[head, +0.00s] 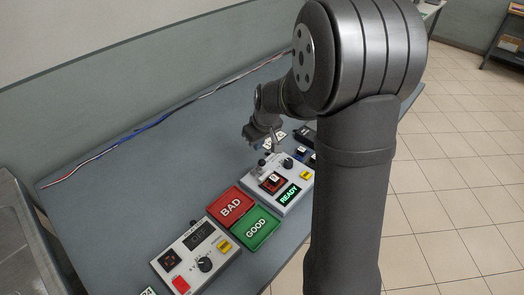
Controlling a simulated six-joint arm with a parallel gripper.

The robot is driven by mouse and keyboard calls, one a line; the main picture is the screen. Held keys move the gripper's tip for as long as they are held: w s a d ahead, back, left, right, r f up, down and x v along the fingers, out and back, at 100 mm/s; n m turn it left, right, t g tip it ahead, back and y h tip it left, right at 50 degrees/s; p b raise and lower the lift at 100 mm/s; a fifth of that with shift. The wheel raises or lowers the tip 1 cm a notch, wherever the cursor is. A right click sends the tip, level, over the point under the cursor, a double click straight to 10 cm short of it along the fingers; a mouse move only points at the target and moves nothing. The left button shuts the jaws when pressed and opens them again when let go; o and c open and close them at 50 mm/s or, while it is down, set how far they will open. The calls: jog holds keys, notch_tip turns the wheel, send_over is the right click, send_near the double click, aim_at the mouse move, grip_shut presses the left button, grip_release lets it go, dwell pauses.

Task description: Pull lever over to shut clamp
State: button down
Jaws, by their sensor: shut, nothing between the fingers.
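The clamp station (298,199) is a light grey box on the bench, with a green lit "READY" display. A dark red block (273,182) with a small white mark sits on its top. A small dark knob (262,162), possibly the lever's end, stands at the station's back left; whether the clamp is open or shut is too small to tell. My gripper (271,148) is just above and behind the station's back edge. It is shut and empty. I cannot tell whether it touches the lever. My arm hides part of the station's right surroundings.
A red "BAD" tray (222,212) and a green "GOOD" tray (245,236) lie in front of the station. A grey tester box (197,273) with a dial stands nearer. Cables (150,126) run along the bench's back edge. The bench's left part (120,205) is clear.

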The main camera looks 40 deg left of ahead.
jog(key=d+r, duration=0.6)
jog(key=d, duration=0.1)
jog(key=shift+s+d, duration=0.3)
jog(key=shift+d, duration=0.1)
jog(key=a+f+h, duration=0.1)
jog(key=a+f, duration=0.8)
jog(key=a, duration=0.3)
jog(key=shift+s+a+f, duration=0.2)
jog(key=shift+s+a, duration=0.05)
jog(key=shift+s, duration=0.1)
dwell(0.4)
